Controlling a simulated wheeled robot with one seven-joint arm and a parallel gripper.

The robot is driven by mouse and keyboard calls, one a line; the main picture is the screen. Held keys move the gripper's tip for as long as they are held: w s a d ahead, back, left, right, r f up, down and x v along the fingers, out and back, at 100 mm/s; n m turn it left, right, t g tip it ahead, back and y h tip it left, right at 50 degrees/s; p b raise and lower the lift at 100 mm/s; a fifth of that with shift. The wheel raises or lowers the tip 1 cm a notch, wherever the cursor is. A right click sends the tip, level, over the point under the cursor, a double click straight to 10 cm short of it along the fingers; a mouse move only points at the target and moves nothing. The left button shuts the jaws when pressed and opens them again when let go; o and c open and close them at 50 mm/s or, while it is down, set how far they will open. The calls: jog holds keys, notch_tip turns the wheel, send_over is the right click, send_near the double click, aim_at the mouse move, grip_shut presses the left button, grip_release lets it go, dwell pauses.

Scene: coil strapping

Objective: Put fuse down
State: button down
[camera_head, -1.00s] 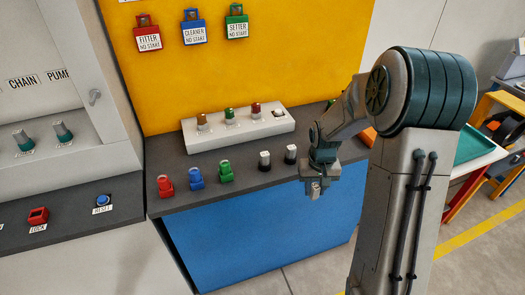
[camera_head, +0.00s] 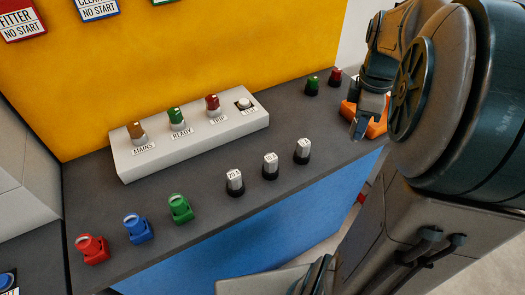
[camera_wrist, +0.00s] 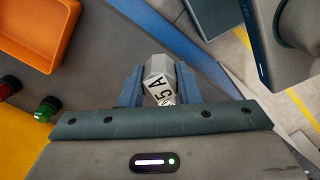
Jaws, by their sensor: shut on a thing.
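My gripper (camera_head: 362,122) is over the right part of the grey bench, beside an orange tray (camera_head: 378,128). In the wrist view my gripper (camera_wrist: 160,92) is shut on a pale fuse (camera_wrist: 157,70) with black lettering that seems to read "5 A". The bench surface shows beyond it. I cannot tell whether the fuse touches the bench. Three other pale fuses with black bases stand upright in a row on the bench: the left one (camera_head: 235,182), the middle one (camera_head: 270,166) and the right one (camera_head: 303,151).
A white switch panel (camera_head: 190,140) lies behind the fuses. Red (camera_head: 92,248), blue (camera_head: 138,228) and green (camera_head: 181,208) padlock-like items stand at front left. Green (camera_head: 313,85) and red (camera_head: 335,77) black-based knobs stand at the back. The orange tray also shows in the wrist view (camera_wrist: 65,50).

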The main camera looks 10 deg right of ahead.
jog(key=shift+w, duration=0.1)
jog(key=shift+w+n, duration=0.3)
jog(key=w+f, duration=0.2)
jog(key=w, duration=0.1)
jog(key=w+f, duration=0.2)
jog(key=w, duration=0.2)
jog(key=w+a+f+p, duration=0.1)
jog(key=w+f, duration=0.1)
jog(key=w, duration=0.2)
jog(key=shift+a+f, duration=0.1)
jog(key=shift+f, duration=2.25)
jog(key=shift+f, duration=0.1)
jog(key=c, duration=1.1)
grip_release()
jog(key=shift+s, duration=0.1)
